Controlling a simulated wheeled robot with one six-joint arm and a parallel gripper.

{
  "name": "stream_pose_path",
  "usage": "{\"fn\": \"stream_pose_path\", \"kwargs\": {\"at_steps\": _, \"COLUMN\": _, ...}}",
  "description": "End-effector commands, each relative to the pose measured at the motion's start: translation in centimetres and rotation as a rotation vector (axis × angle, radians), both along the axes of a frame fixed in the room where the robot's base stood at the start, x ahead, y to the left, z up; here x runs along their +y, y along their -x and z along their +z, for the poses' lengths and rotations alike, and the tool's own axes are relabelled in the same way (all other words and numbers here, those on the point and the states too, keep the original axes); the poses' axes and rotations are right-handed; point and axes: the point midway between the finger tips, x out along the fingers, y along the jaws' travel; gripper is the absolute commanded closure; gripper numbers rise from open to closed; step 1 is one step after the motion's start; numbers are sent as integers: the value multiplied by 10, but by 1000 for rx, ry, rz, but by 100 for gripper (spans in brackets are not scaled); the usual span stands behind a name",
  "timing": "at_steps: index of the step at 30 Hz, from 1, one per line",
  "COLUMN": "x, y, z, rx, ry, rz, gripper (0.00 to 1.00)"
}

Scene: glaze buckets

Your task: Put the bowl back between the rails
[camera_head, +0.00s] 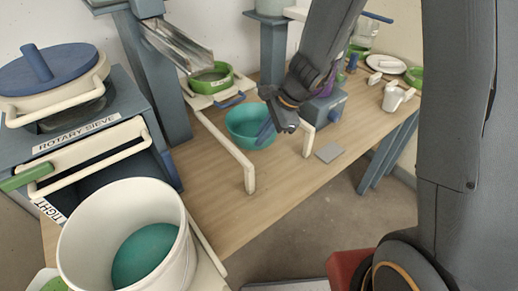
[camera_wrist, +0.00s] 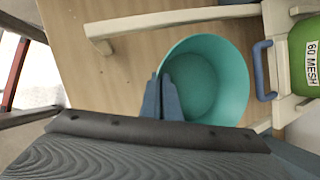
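The teal bowl (camera_head: 245,122) is upright and looks empty inside. It appears between the left cream rail (camera_head: 228,145) and the right cream rail (camera_head: 308,138), in front of the green sieve. My gripper (camera_head: 266,131) reaches down from the upper right to the bowl's near right side. In the wrist view, the bowl (camera_wrist: 212,80) has its rim between my two blue fingers (camera_wrist: 161,85), one inside and one outside. They look closed on the rim. One cream rail (camera_wrist: 170,20) passes just above the bowl there. I cannot tell whether the bowl touches the table.
A green sieve labelled 60 MESH (camera_wrist: 308,55) with a blue handle sits behind the bowl under a metal chute (camera_head: 178,45). A white bucket (camera_head: 130,225) with teal glaze is at front left by the rotary sieve (camera_head: 75,110). A grey tile (camera_head: 329,152) and white mug (camera_head: 394,97) lie right.

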Motion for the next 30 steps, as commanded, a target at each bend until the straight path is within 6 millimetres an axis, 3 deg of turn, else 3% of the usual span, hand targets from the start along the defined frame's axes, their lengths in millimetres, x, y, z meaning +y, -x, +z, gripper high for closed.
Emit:
{"fn": "stream_pose_path", "kwargs": {"at_steps": 13, "x": 0, "y": 0, "z": -52, "rx": 2, "ry": 0, "rz": -1, "gripper": 100}}
{"fn": "stream_pose_path", "kwargs": {"at_steps": 27, "x": 0, "y": -1, "z": -61, "rx": -2, "ry": 1, "rz": 0, "gripper": 100}}
{"fn": "stream_pose_path", "kwargs": {"at_steps": 30, "x": 0, "y": 0, "z": -60, "rx": -1, "ry": 1, "rz": -1, "gripper": 84}}
